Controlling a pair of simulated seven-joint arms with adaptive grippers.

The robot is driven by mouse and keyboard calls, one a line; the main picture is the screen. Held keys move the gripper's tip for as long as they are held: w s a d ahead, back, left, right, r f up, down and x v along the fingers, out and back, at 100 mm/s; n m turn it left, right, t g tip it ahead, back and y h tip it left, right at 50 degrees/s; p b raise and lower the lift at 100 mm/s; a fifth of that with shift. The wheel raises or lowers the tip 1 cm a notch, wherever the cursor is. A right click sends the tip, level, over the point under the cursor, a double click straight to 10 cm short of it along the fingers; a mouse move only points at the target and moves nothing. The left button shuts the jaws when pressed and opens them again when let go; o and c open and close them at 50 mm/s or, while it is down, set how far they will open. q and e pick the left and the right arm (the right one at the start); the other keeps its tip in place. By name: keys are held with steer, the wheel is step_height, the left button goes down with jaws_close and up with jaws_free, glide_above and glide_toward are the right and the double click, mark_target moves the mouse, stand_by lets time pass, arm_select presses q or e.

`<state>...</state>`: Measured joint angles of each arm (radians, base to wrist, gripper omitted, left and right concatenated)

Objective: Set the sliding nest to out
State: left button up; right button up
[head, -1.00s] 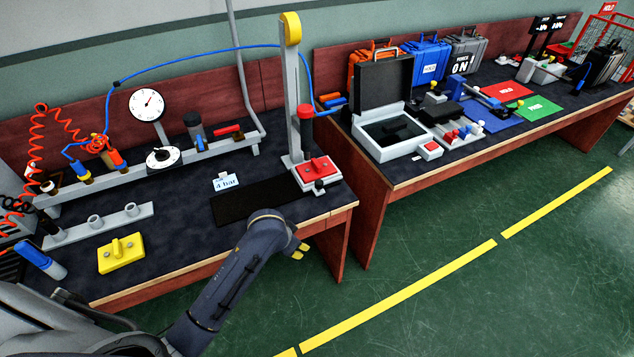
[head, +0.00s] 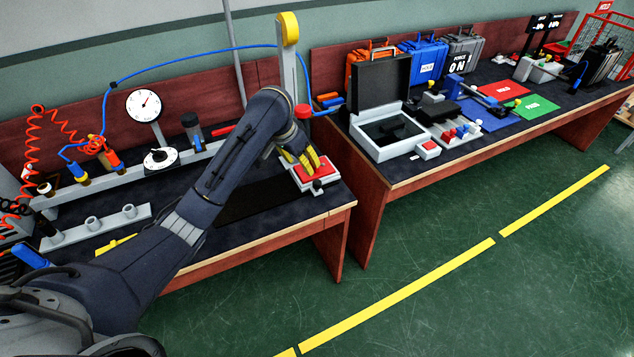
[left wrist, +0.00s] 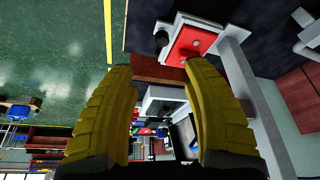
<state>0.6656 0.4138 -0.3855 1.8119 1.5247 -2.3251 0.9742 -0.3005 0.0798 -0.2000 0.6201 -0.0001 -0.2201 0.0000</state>
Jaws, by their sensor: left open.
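The sliding nest, a red plate on a pale base (head: 326,168), sits at the foot of the grey press column (head: 290,62) on the near bench. A small black knob (head: 317,186) is at its front. In the left wrist view the red plate (left wrist: 190,44) and black knob (left wrist: 161,38) lie just beyond the fingertips. My left gripper (head: 302,160) is open and empty, its yellow fingers over the nest in the head view and partly hiding it. In the left wrist view the open fingers (left wrist: 156,66) show apart from the knob. My right gripper is out of view.
My left arm crosses the near bench and covers most of the yellow block (head: 118,245). A dark mat (head: 245,202) lies left of the press. A gap separates the benches; an open case (head: 385,132) stands on the far bench. A dial gauge (head: 143,105) is behind.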

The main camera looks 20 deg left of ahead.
mark_target(317, 181)
arm_select(q)
steer(key=x, duration=1.6)
steer(key=shift+w+d, duration=0.1)
steer(key=shift+w, duration=0.35)
steer(key=shift+r, duration=0.1)
jaws_close()
